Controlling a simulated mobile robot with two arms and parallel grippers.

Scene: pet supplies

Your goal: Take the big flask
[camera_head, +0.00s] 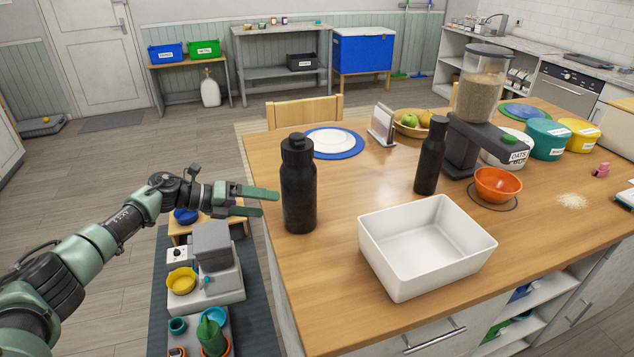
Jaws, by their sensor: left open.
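The big flask (298,188) is black with a dark cap and stands upright near the left edge of the wooden table (330,290). A smaller, slimmer black flask (430,158) stands further right, behind the white bin. My left gripper (277,203) comes in from the left at about mid-height of the big flask. Its green fingers are open, and their tips are close to the flask's left side. I cannot tell whether they touch it. Nothing is seen between the fingers. My right gripper is not in view.
An empty white bin (478,246) stands right of the big flask. Behind are a blue plate (357,144), a napkin holder (382,125) and a fruit bowl (410,131). A dispenser (482,85) and an orange bowl (498,185) stand right. Low pet items sit below my left arm.

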